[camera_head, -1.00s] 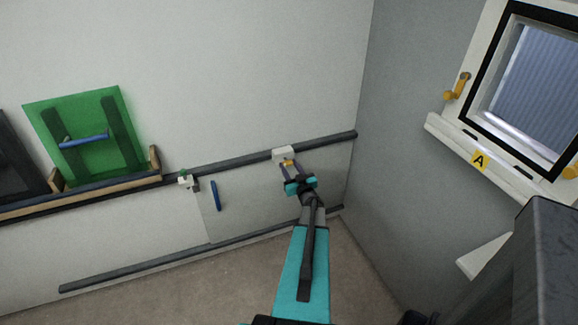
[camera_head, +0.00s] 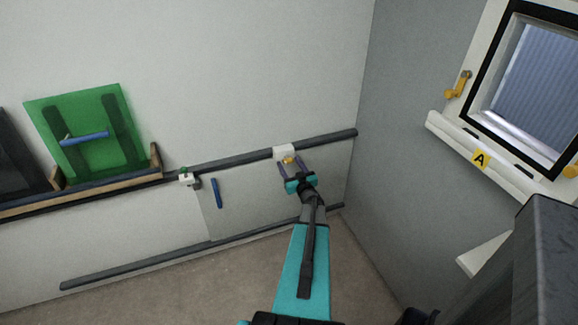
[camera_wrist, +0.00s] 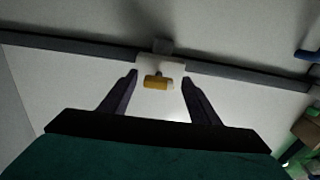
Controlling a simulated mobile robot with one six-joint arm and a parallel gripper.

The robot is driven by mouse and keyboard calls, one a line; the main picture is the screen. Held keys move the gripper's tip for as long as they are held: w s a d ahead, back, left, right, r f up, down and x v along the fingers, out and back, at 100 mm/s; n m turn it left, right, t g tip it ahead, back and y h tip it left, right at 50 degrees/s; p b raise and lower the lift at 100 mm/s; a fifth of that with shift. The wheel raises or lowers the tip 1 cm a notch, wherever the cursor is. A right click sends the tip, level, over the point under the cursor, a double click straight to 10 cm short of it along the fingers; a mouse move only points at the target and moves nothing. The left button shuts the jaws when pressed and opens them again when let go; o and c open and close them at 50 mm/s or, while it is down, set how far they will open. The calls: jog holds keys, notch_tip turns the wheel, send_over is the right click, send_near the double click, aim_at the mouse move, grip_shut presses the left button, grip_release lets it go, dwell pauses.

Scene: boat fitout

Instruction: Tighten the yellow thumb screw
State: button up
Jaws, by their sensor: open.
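The yellow thumb screw (camera_head: 289,160) sits on a white block (camera_head: 281,152) on the dark upper rail. In the wrist view the yellow thumb screw (camera_wrist: 157,82) shows ahead of and between the fingertips, on the white block (camera_wrist: 146,63). My gripper (camera_head: 296,170) is open and empty, its two fingers spread either side of the screw. It also shows in the wrist view (camera_wrist: 158,76). Whether a finger touches the screw or block I cannot tell; a gap shows on each side in the wrist view.
A panel with a blue handle (camera_head: 216,194) lies below. A green panel (camera_head: 80,115) stands in a wooden holder. A window (camera_head: 535,85) is at right.

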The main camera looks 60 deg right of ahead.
jog(key=b+v, duration=0.2)
jog(key=v, duration=1.1)
jog(key=shift+s+a, duration=0.3)
dwell(0.5)
